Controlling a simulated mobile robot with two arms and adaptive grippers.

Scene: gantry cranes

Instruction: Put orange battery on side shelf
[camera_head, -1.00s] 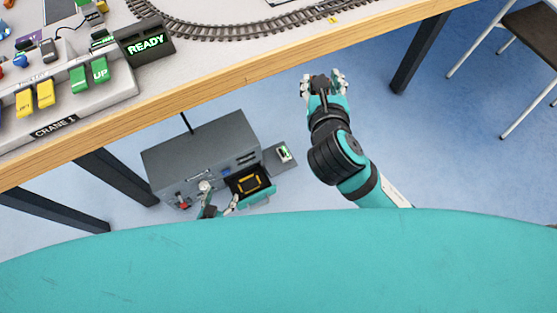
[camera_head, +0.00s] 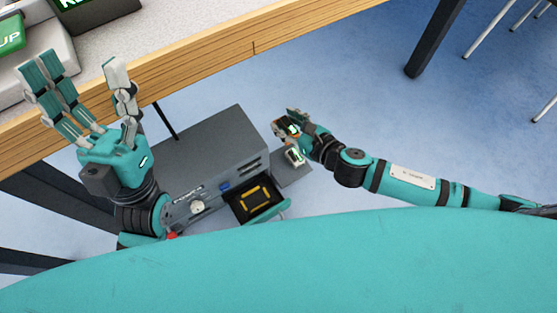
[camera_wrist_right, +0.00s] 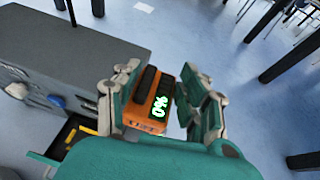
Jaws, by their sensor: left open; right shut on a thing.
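The orange battery (camera_wrist_right: 150,100) is between the fingers of my right gripper (camera_wrist_right: 165,105) in the right wrist view, its green display reading 0%. In the head view the battery (camera_head: 284,129) is mostly hidden by the right gripper (camera_head: 290,128), which is shut on it. They are over or beside the side shelf (camera_head: 294,175), a small grey ledge at the cabinet's right end. I cannot tell whether the battery touches the shelf. My left gripper (camera_head: 82,100) is open and empty, raised at the left, close to the head camera.
The grey cabinet (camera_head: 210,155) has an open drawer (camera_head: 283,210) with a yellow-outlined slot. The wooden table edge (camera_head: 200,70) runs above.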

